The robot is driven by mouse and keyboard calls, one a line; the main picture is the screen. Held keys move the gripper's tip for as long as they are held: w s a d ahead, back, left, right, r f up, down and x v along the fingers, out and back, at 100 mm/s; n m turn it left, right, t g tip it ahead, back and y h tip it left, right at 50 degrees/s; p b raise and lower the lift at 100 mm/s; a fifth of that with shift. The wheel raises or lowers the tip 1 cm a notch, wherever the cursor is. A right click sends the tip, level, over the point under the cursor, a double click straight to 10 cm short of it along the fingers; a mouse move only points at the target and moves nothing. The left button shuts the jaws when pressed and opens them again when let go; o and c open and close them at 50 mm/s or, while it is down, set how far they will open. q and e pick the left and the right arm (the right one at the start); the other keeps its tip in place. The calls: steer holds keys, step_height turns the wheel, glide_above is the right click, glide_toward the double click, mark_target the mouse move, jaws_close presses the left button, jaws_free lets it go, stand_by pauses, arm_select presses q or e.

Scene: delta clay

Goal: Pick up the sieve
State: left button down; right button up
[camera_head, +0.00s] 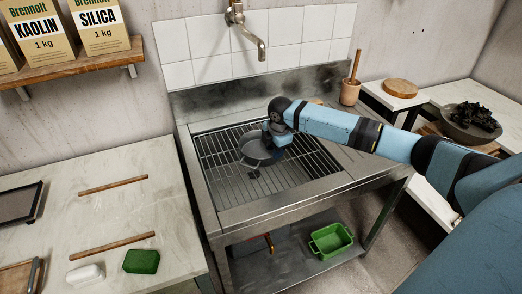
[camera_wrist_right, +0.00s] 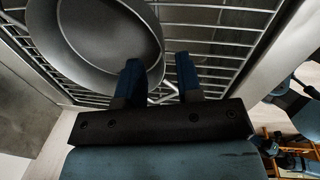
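The sieve (camera_head: 257,150) is a round, grey, shallow pan shape over the wire rack of the sink. In the right wrist view the sieve (camera_wrist_right: 105,38) shows large at the upper left, its rim close to my left-hand finger. My right gripper (camera_head: 272,138) reaches down from the right at the sieve's far right side and hides part of it. In the wrist view my right gripper (camera_wrist_right: 160,80) has its two blue fingers apart, with pale bars seen in the gap. Whether a sieve handle lies between them is unclear. My left gripper is not in view.
The wire rack (camera_head: 222,175) covers the steel sink (camera_head: 290,212) below a wall tap (camera_head: 250,35). A worktop (camera_head: 60,200) on the left holds wooden sticks, a green block (camera_head: 141,261) and a white block (camera_head: 85,275). A green tub (camera_head: 331,241) sits on the lower shelf.

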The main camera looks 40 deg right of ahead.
steer(key=f, duration=0.5)
steer(key=shift+w+d, duration=0.1)
steer(key=shift+w, duration=0.25)
jaws_close()
steer(key=shift+r, duration=0.1)
